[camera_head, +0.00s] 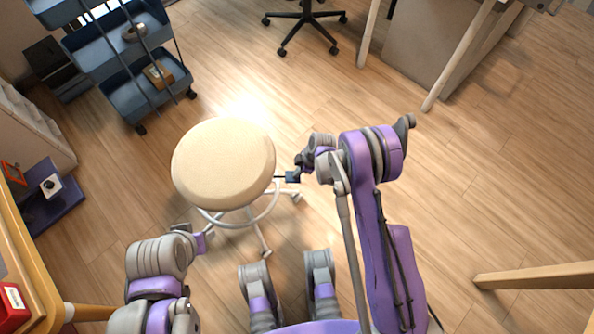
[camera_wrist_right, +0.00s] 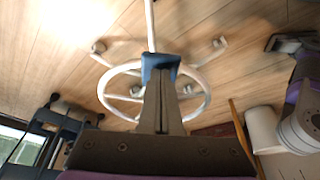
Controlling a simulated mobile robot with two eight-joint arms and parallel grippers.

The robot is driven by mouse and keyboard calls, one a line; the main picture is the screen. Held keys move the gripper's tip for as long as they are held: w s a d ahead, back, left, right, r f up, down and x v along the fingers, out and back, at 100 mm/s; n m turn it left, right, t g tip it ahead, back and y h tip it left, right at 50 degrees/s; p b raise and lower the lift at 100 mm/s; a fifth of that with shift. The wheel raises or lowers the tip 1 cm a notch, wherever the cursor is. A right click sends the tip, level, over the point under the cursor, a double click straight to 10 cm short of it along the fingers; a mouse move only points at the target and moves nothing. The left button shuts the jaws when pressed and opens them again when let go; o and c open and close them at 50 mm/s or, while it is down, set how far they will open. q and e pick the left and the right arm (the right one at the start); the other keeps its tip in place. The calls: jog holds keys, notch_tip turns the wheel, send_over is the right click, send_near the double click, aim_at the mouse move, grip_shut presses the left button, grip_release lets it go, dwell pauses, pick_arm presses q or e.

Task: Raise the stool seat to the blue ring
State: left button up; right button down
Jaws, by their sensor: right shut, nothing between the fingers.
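The stool has a round cream seat (camera_head: 223,162). Its white column (camera_wrist_right: 151,25) and foot ring (camera_wrist_right: 104,88) show in the right wrist view. A short dark lever with a blue end (camera_head: 292,177) sticks out to the right below the seat. My right gripper (camera_head: 297,175) is shut and empty at this blue end. In the right wrist view its closed fingertips (camera_wrist_right: 160,82) meet the blue piece; firm contact is unclear. My left gripper (camera_head: 203,241) is low at the stool's near left, its jaws unclear. I cannot make out a blue ring on the column.
A blue-grey trolley (camera_head: 120,60) stands at the back left. An office chair base (camera_head: 306,16) is at the back. A wooden table edge (camera_head: 22,250) is at the near left.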

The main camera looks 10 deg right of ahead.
jog(key=shift+f+b, duration=1.15)
jog(key=shift+f, duration=0.5)
jog(key=shift+r, duration=0.1)
dwell(0.3)
notch_tip(320, 180, up, 5)
jog(key=p, duration=0.2)
jog(key=shift+r+p, duration=0.2)
jog(key=shift+p, duration=0.15)
jog(key=shift+f, duration=0.2)
jog(key=s+d+r+p, duration=0.1)
jog(key=d+r, duration=0.4)
jog(key=shift+p, duration=0.3)
